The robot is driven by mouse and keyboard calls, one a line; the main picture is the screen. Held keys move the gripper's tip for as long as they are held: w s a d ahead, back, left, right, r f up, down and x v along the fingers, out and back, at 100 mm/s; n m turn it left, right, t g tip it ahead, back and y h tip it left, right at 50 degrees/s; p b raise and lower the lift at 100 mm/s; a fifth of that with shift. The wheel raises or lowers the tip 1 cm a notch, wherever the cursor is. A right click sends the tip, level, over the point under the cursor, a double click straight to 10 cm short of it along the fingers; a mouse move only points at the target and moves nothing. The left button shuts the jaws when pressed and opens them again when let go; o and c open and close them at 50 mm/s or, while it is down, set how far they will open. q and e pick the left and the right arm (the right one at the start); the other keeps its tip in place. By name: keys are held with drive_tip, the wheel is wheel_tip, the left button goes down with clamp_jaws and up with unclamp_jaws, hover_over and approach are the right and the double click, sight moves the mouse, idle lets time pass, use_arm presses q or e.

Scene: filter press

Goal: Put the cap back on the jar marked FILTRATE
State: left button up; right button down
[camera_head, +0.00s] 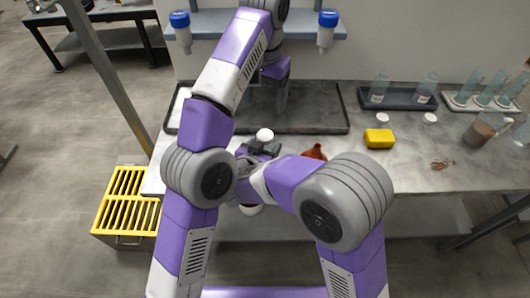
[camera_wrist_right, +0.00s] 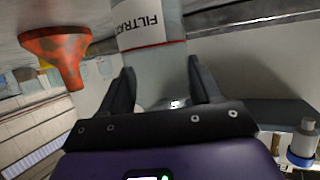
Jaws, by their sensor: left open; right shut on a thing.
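My right gripper (camera_wrist_right: 160,95) is shut on a clear jar (camera_wrist_right: 160,72) whose partly visible label reads FILTRA. The label has a red line along its edge. In the head view my right gripper (camera_head: 262,147) is largely hidden by my arm, near the table's front edge. A white round top (camera_head: 265,134) shows there; I cannot tell whether it is a cap. Two white caps lie on the table, a left one (camera_head: 383,118) and a right one (camera_head: 430,118). My left gripper (camera_head: 282,98) is open and points down over the dark tray, with no object visible in it.
The dark tray (camera_head: 320,128) fills the table's back left. A red funnel (camera_head: 314,152) stands close to my right gripper. A yellow block (camera_head: 379,138) sits right of it. Two clear jars (camera_head: 378,88) (camera_head: 427,90) stand in a small rack. A beaker (camera_head: 482,130) stands far right.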

drive_tip(key=shift+c, duration=0.7)
unclamp_jaws()
drive_tip(key=p+v, duration=0.5)
drive_tip(key=v, duration=0.2)
drive_tip(key=shift+s, duration=0.25)
drive_tip(key=shift+r, duration=0.15)
